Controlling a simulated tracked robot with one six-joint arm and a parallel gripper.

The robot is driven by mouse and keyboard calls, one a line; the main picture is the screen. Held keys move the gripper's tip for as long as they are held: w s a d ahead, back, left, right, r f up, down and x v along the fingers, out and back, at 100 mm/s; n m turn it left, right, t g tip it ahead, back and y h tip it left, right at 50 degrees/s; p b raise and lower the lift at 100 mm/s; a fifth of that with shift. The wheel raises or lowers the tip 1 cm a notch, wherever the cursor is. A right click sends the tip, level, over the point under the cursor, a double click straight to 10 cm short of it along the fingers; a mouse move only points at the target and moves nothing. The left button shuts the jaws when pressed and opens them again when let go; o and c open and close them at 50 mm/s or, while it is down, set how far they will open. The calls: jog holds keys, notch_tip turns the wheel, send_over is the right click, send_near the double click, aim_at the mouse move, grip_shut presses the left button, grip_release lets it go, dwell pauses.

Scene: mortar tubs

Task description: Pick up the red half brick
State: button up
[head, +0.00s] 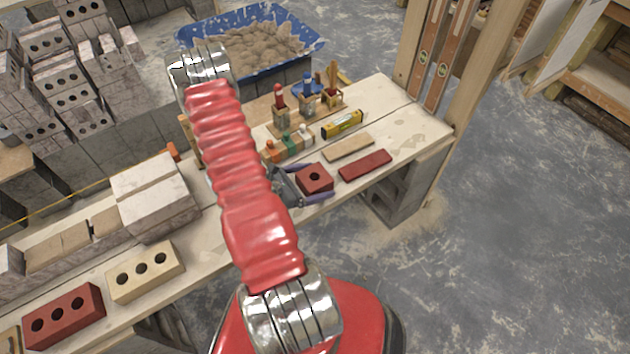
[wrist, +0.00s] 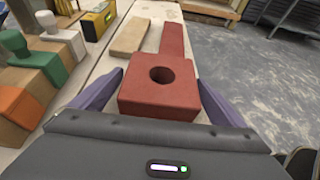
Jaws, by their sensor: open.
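The red half brick (head: 314,179) has one round hole and lies on the plank bench, near its front edge. In the wrist view the red half brick (wrist: 158,92) is right in front of my gripper (wrist: 160,108). The two purple fingers stand apart, one on its left and one on its right, with a gap visible at the far parts of the sides. In the head view my gripper (head: 312,184) reaches around the brick from the left. My red arm hides part of the bench beside it.
A thin red slab (head: 365,165) and a tan slab (head: 348,148) lie beyond the brick. A red three-hole brick (head: 64,315) and cream brick (head: 145,272) lie at the left. Open floor is at right.

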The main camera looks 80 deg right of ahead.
dwell(0.3)
jog(key=c, duration=1.8)
